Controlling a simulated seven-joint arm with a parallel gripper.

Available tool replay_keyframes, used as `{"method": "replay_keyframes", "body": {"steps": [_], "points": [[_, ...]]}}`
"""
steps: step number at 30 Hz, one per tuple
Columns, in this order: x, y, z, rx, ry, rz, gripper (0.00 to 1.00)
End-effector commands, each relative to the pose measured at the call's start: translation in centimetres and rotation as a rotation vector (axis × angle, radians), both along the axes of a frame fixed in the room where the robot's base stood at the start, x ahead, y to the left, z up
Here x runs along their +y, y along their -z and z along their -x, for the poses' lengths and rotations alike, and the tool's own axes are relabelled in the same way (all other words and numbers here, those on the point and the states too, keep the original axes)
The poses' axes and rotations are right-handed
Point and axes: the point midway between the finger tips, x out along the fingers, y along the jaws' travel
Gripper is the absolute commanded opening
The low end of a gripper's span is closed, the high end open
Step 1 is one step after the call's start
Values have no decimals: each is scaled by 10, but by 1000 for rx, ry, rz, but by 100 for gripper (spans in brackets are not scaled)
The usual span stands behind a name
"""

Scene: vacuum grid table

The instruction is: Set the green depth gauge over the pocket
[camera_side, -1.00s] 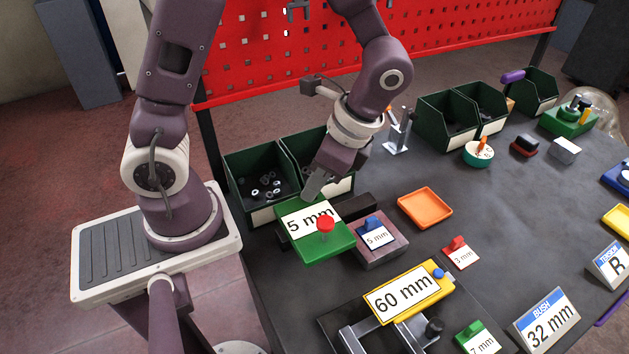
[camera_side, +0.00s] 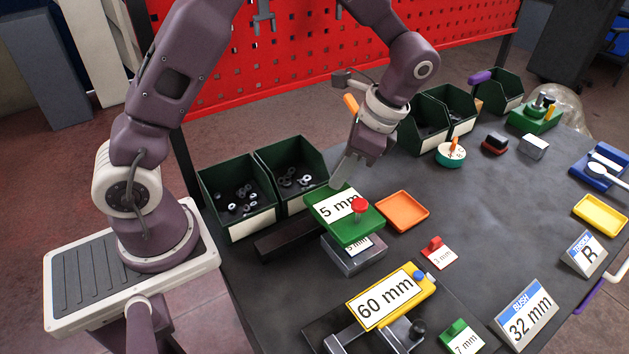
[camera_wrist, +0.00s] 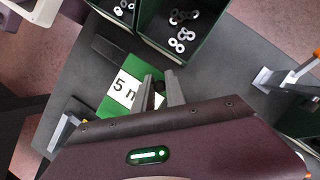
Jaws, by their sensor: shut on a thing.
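The green depth gauge (camera_side: 348,228) is a flat plate with a white "5 mm" label and a red knob. My gripper (camera_side: 338,184) is shut on its far edge. The gauge is over a grey block (camera_side: 352,256), with part of a second white label showing below it. Whether the gauge touches the block I cannot tell. The pocket cannot be seen. In the wrist view the green gauge (camera_wrist: 112,106) shows partly behind my gripper (camera_wrist: 158,78).
A dark bar (camera_side: 283,240) lies left of the block, an orange tray (camera_side: 402,226) to its right. Green bins (camera_side: 237,228) of washers stand behind. A yellow "60 mm" gauge (camera_side: 425,290) and a small red "3 mm" piece (camera_side: 435,243) are nearer the front.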

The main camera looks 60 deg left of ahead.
Motion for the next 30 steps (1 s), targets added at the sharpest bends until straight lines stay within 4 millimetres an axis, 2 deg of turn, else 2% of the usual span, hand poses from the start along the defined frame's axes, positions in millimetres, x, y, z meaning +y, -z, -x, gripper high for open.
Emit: {"method": "replay_keyframes", "body": {"steps": [3,11,12,15,24,26,30], "points": [[0,0,-8,-3,-1,1,0],[0,0,-11,-11,0,2,0],[0,0,-11,-12,0,3,20],[0,0,-11,-11,0,2,38],[0,-1,-9,-4,0,1,38],[-2,-7,-12,-7,1,1,38],[-10,-34,-20,-10,2,2,38]]}}
